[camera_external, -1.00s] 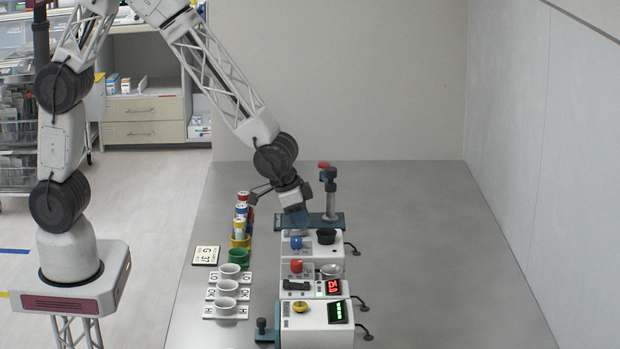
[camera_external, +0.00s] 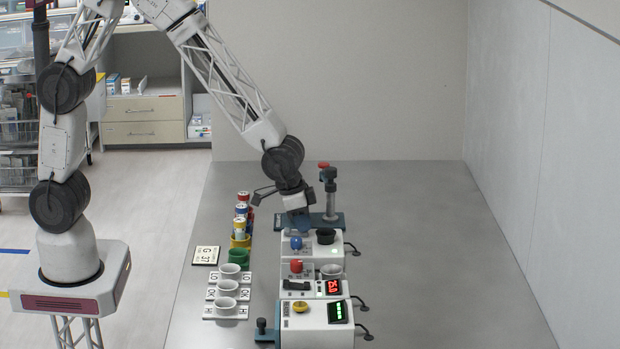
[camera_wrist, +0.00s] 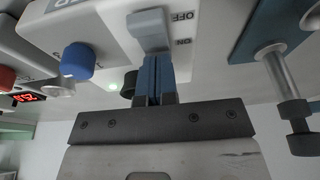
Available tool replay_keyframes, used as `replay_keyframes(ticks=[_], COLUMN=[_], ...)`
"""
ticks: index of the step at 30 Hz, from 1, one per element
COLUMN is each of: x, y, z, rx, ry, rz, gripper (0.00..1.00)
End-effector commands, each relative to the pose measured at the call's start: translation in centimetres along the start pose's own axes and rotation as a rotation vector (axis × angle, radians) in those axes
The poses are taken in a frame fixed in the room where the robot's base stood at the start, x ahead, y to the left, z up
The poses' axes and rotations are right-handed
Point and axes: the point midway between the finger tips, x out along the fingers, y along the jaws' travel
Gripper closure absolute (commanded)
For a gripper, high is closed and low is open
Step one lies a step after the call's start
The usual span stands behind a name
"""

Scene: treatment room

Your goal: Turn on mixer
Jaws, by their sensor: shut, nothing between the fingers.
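The mixer (camera_external: 313,249) is a white box with a blue knob (camera_external: 296,243) and a black cup (camera_external: 326,236) on top. In the wrist view its grey rocker switch (camera_wrist: 149,30) has OFF and ON lettering beside it. My gripper (camera_external: 299,224) is at the mixer's far side. In the wrist view my gripper's blue fingers (camera_wrist: 156,60) are closed together, empty, with tips at the ON end of the switch. I cannot tell whether they press on it.
A teal-based stand with a post (camera_external: 330,196) is close beside my gripper. A box with a red knob (camera_external: 296,266) and one with a yellow knob (camera_external: 300,307) stand nearer the camera. White cups (camera_external: 228,288) and coloured vials (camera_external: 240,226) are at left. The table's right side is clear.

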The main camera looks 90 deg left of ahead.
Motion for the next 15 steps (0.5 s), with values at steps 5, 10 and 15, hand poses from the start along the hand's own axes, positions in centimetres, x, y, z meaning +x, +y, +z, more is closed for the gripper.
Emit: replay_keyframes(ticks=[5, 10, 15], x=[-0.09, -0.36, -0.69], y=[0.0, 0.0, 0.0], z=[0.11, 0.49, 0.96], rx=[0.0, 0.0, 0.0], ry=[0.0, 0.001, 0.001], rz=[0.0, 0.0, 0.0], gripper=[1.0, 1.0, 1.0])
